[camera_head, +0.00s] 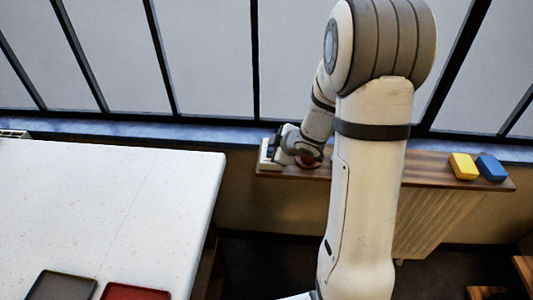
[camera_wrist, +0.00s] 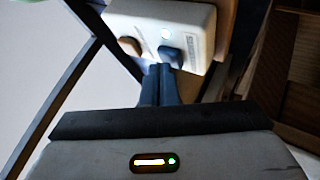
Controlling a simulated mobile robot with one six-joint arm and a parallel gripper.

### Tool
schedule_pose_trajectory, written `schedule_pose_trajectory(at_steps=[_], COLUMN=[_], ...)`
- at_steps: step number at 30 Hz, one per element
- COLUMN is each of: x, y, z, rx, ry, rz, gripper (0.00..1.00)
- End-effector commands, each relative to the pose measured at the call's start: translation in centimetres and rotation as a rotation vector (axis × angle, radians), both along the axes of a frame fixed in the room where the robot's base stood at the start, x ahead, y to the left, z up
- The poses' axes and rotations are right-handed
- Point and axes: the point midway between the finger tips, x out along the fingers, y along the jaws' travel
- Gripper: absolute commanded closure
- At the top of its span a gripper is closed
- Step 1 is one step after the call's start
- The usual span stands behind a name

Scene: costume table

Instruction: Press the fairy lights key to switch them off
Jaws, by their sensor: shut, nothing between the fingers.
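A white switch box (camera_wrist: 198,22) with keys stands at the top of the wrist view. In the head view the white box (camera_head: 265,158) is at the left end of a wooden shelf. A dark key (camera_wrist: 172,56) and a brown key (camera_wrist: 129,46) show on its face, with a small pale-green lit lamp (camera_wrist: 166,33) above the dark key. The label on the box is too small to read, so I cannot tell which key is for the fairy lights. My gripper (camera_wrist: 163,72) is shut and empty, its fingertips at the dark key. Contact is unclear.
The wooden shelf (camera_head: 430,173) runs under the window, above a radiator (camera_head: 435,220). A red item (camera_head: 308,161) is partly behind my arm. A yellow block (camera_head: 463,167) and a blue block (camera_head: 491,168) lie at right. A white table (camera_head: 110,200) holds dark (camera_head: 62,286) and red (camera_head: 135,292) trays.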

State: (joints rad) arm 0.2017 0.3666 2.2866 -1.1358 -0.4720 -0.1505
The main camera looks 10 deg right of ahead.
Motion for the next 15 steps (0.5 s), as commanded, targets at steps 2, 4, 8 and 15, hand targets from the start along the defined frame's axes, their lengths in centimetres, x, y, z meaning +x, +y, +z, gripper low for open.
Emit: schedule_pose_trajectory(at_steps=[2,4,8,15], x=[-0.01,-0.01,-0.01,-0.01], y=[0.00,0.00,0.00,0.00], z=[-0.18,-0.26,-0.25,0.61], rx=[0.000,0.000,0.000,0.000], ry=[0.000,0.000,0.000,0.001], rz=[0.000,0.000,0.000,0.001], gripper=[1.00,1.00,1.00,1.00])
